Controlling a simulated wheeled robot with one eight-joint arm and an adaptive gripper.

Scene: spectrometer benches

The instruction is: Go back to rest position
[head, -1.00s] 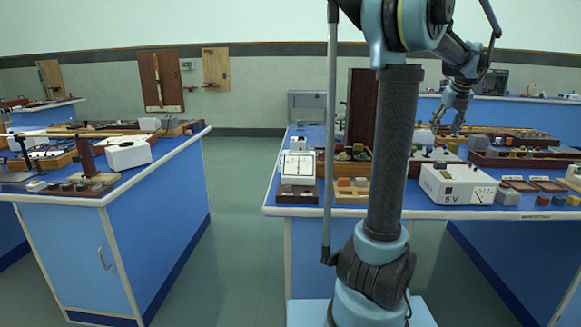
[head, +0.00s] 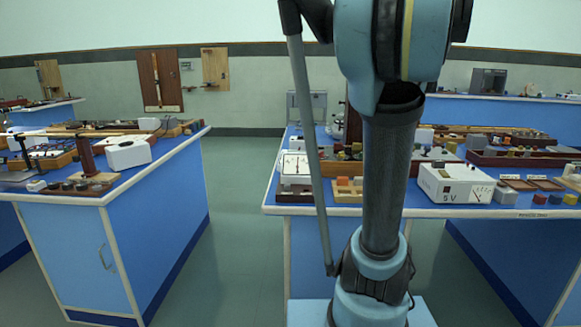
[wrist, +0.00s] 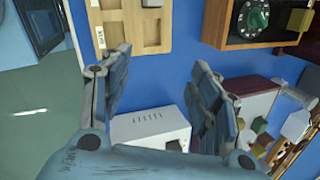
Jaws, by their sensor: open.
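My gripper (wrist: 162,95) shows in the wrist view with its two fingers spread apart and nothing between them. It hangs over the blue bench top (wrist: 180,78), above a white box (wrist: 150,130) and near a wooden tray (wrist: 128,28). In the head view my arm stands upright in front of the right bench (head: 320,210). My gripper is not visible there; it is hidden behind or outside my arm.
A left bench (head: 150,190) holds more instruments. The floor aisle (head: 235,210) between the benches is clear.

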